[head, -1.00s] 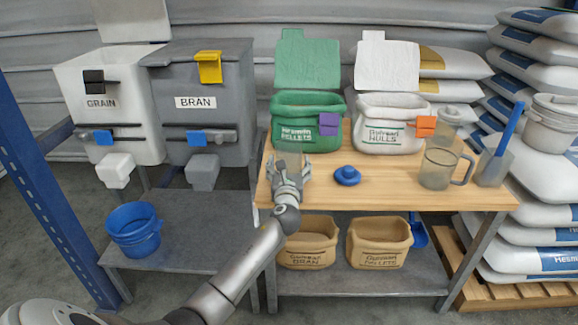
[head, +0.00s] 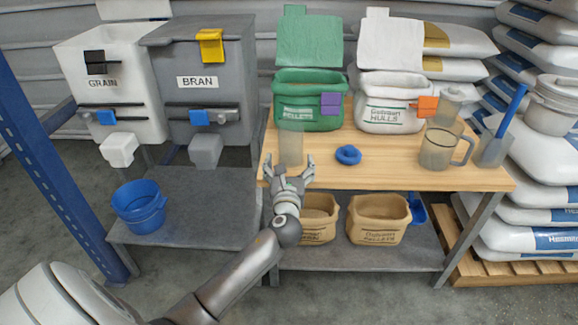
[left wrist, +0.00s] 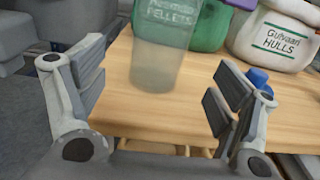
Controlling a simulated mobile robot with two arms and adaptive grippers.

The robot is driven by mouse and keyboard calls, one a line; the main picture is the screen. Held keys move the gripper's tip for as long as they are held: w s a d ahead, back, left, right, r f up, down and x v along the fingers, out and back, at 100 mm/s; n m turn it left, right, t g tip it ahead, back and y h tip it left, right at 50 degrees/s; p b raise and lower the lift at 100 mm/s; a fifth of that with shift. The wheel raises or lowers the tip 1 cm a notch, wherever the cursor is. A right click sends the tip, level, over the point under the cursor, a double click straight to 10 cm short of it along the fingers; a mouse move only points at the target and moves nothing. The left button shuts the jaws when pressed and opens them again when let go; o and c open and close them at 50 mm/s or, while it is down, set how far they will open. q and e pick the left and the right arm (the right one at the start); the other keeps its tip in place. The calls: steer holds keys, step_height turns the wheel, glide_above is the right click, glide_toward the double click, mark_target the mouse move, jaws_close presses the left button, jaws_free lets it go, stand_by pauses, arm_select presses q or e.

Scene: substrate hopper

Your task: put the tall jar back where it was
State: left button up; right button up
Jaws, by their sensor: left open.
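The tall jar (head: 290,148), translucent and grey, stands upright on the left part of the wooden table (head: 390,172), in front of the green pellets bag. It also shows in the left wrist view (left wrist: 160,55), where its top is cut off and the bag's lettering shows through. My left gripper (head: 289,166) is open and empty at the table's front left edge, on the near side of the jar. In the left wrist view the jar is beyond the spread fingers (left wrist: 160,85), apart from them. My right gripper is not in view.
A small blue lid-like piece (head: 348,155) lies right of the jar. A measuring jug (head: 437,150) and a scoop (head: 492,148) stand farther right. The green bag (head: 308,115) and white bag (head: 388,118) stand behind. The table's front middle is clear.

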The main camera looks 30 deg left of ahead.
arm_select(q)
steer(key=s+d+f+n+g+h, duration=0.2)
steer(key=s+d+f+n+g, duration=0.1)
steer(key=s+f+n, duration=0.4)
steer(key=s+d+f+n+g+h, duration=0.1)
steer(key=s+d+f+n+g, duration=0.2)
steer(key=s+f+n, duration=0.45)
steer(key=s+d+f+n+g+h, duration=0.1)
steer(key=s+d+n+g+h, duration=0.2)
steer(key=s, duration=0.7)
steer(key=s+d+f+n+g+h, duration=0.2)
steer(key=s+d+n+g+h, duration=0.1)
steer(key=s+d+n, duration=0.5)
steer(key=shift+s+d+n, duration=0.2)
steer(key=shift+s+n, duration=0.65)
steer(key=shift+n, duration=0.3)
